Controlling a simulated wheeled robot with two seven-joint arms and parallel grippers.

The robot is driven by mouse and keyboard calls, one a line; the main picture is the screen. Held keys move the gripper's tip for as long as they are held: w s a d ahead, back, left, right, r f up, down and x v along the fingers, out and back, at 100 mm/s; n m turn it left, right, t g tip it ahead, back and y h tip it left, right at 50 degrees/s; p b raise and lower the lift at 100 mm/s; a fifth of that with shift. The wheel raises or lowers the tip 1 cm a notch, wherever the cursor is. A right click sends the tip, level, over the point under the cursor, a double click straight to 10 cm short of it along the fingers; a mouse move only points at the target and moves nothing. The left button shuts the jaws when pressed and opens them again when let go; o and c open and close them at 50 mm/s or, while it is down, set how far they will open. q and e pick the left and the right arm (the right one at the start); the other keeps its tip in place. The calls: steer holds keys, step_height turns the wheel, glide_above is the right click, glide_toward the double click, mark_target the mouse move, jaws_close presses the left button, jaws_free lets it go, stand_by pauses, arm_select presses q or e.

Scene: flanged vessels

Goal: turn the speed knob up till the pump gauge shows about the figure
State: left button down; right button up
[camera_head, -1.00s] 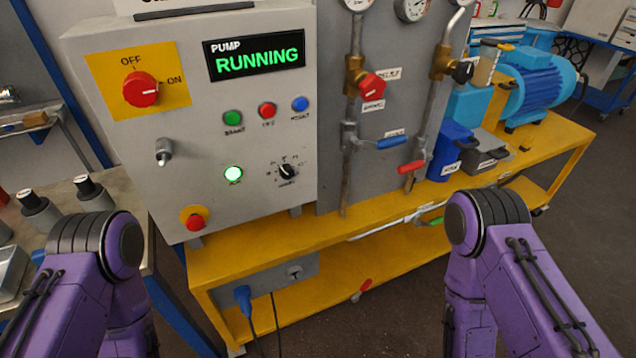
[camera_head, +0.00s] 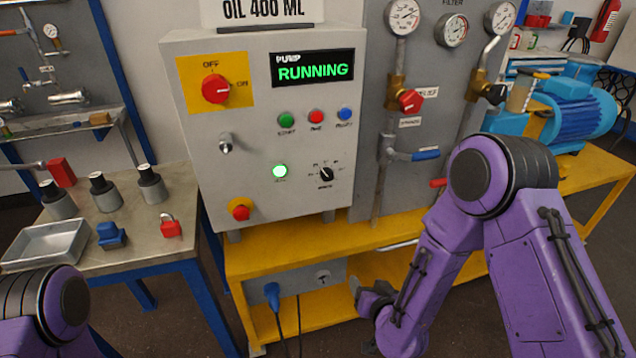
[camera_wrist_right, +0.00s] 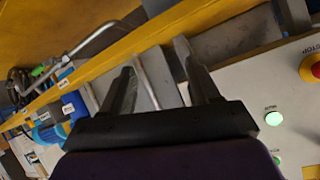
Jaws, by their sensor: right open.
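The black speed knob (camera_head: 326,174) sits on the grey control box (camera_head: 250,190), right of a lit green lamp (camera_head: 280,171). Its lettering is too small to read. Three round gauges (camera_head: 402,17), (camera_head: 452,30) and (camera_head: 500,17) are at the top of the grey pipe panel; I cannot tell which is the pump gauge, nor read their needles. My right gripper (camera_head: 372,296) is low in front of the yellow bench, below the knob and apart from it. In the right wrist view the gripper (camera_wrist_right: 160,88) is open with nothing between its fingers. My left gripper is out of view.
The display (camera_head: 312,68) reads PUMP RUNNING. A red-and-yellow stop button (camera_head: 240,209) is at the box's lower left. Red and blue valve handles (camera_head: 410,100) and (camera_head: 425,154) stick out from the pipes. A side table (camera_head: 130,240) with several parts stands at left.

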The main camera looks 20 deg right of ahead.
steer(key=w+a+r+t, duration=0.2)
steer(key=w+r+t, duration=0.1)
steer(key=w+r, duration=0.4)
steer(key=n+t+y, duration=0.2)
steer(key=t, duration=0.1)
glide_toward(328, 177)
steer(key=w+p, duration=0.1)
steer(key=w, duration=0.3)
steer(key=w+p, duration=0.1)
steer(key=w, duration=0.3)
steer(key=shift+w+a+r, duration=0.1)
steer(key=shift+w+a, duration=0.1)
steer(key=shift+w, duration=0.2)
